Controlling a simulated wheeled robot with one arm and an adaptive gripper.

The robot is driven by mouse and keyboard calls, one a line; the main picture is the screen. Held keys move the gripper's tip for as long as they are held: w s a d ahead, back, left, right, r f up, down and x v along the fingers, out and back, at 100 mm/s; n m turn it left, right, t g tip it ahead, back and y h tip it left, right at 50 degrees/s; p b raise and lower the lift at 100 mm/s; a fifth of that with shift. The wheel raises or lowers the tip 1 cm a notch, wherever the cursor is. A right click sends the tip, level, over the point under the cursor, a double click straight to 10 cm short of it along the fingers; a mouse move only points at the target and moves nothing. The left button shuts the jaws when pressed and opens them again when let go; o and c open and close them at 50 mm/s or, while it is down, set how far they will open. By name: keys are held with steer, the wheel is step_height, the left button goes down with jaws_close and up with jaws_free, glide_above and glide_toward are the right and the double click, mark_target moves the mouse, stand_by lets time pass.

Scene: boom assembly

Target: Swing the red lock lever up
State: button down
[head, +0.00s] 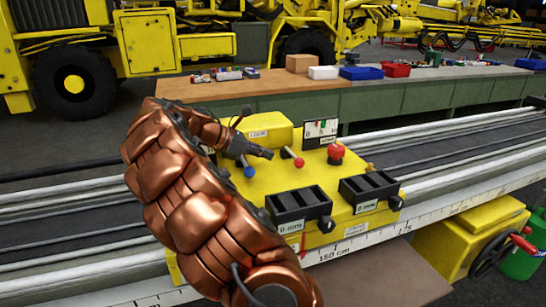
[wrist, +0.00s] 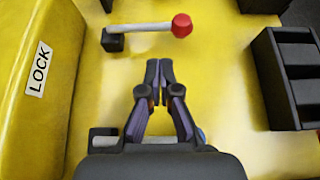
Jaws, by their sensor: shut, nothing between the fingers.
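The red lock lever (head: 298,162) is a short pale rod with a red knob on the yellow housing. In the wrist view the lever (wrist: 181,25) lies across the top of the picture, its black pivot block at the left and its knob at the right. My gripper (head: 270,154) is shut and empty. In the wrist view its fingertips (wrist: 160,66) point at the rod from just below it in the picture, with a visible gap. The height between fingertips and lever is hard to tell.
A blue-knobbed lever (head: 249,172) is partly hidden under my gripper. A yellow block labelled LOCK (wrist: 38,70) stands left in the wrist view. A black box (wrist: 288,80) stands right. A red mushroom knob (head: 336,150) stands right of the lever in the head view.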

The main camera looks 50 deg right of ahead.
mark_target(288, 170)
steer(key=x, duration=0.8)
steer(key=shift+s+d+f, duration=0.1)
steer(key=shift+f, duration=0.05)
